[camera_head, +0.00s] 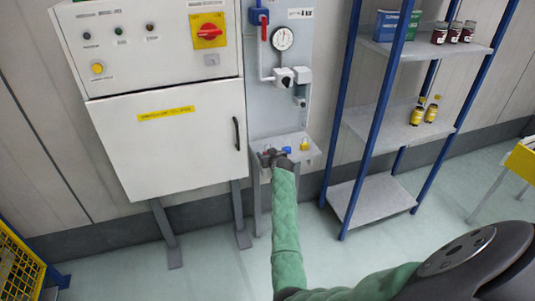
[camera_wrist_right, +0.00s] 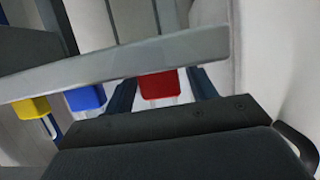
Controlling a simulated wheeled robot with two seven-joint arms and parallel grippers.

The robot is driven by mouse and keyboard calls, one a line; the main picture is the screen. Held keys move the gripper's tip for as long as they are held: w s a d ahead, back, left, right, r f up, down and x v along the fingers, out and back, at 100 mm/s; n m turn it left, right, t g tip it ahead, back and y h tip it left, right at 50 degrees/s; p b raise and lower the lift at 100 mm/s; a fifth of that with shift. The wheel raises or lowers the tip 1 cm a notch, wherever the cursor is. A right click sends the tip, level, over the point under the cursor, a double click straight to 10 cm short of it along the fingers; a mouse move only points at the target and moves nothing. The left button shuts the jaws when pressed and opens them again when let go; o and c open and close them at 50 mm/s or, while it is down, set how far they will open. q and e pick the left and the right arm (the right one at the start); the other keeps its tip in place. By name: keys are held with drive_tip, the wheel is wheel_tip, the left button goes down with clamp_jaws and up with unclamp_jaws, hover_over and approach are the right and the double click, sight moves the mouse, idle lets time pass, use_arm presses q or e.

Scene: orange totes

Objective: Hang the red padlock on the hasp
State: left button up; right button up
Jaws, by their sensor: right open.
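The red padlock (camera_wrist_right: 160,84) shows in the right wrist view between the two dark fingers of my right gripper (camera_wrist_right: 163,90). The fingers are apart, one on each side of it, and I cannot tell whether either touches it. A grey bar crosses in front of its upper part. In the head view my right gripper (camera_head: 270,157) is at the small grey shelf (camera_head: 299,157) below the gauge panel, and the red padlock is largely hidden there. I cannot make out the hasp for certain. My left gripper is out of view.
A blue padlock (camera_head: 286,150) and a yellow padlock (camera_head: 304,145) are close beside my right gripper. A white cabinet (camera_head: 170,140) with a red rotary switch (camera_head: 209,30) stands left. A blue-post rack (camera_head: 372,190) with jars and bottles stands right.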

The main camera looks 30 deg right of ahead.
drive_tip(key=c, duration=0.8)
drive_tip(key=shift+c, duration=0.2)
drive_tip(key=shift+r, duration=0.2)
drive_tip(key=shift+r+p, duration=1.95)
drive_tip(key=shift+r, duration=0.45)
drive_tip(key=s+a+p, duration=0.2)
drive_tip(key=s+p, duration=0.2)
drive_tip(key=s, duration=0.5)
drive_tip(key=shift+s+a+p, duration=0.2)
drive_tip(key=shift+s+p, duration=0.1)
drive_tip(key=shift+s, duration=0.1)
